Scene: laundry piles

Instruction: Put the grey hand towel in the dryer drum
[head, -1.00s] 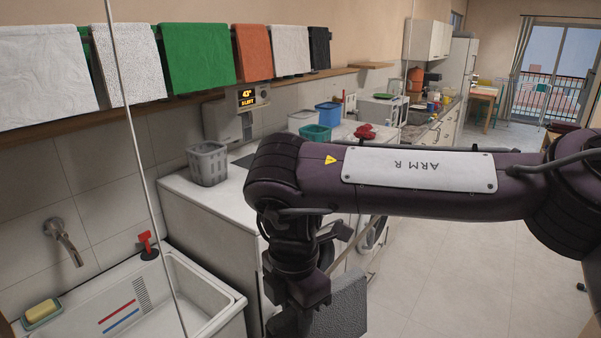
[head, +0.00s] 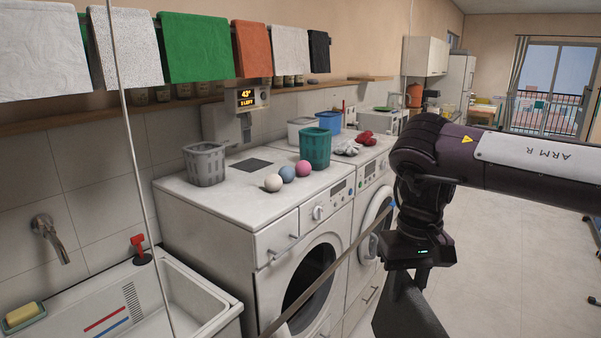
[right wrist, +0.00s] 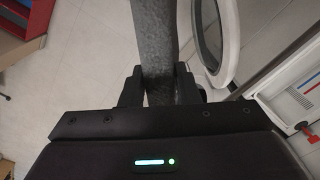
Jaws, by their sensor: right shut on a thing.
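My right gripper (head: 407,276) is shut on the grey hand towel (head: 404,308), which hangs below it in front of the machines. In the right wrist view, the towel (right wrist: 155,45) runs up from between the fingers (right wrist: 160,88). Two white front-loading machines stand side by side. The nearer one has a dark round drum opening (head: 308,277); the farther one has a round door (head: 371,228). I cannot tell which is the dryer. A white door ring with glass (right wrist: 232,40) is beside the towel in the right wrist view. My left gripper is not in view.
A thin brown bar (head: 325,275) crosses before the machines. The sink (head: 200,315) is at lower left. A grey basket (head: 205,164), several balls (head: 287,174) and a teal basket (head: 315,148) stand on top.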

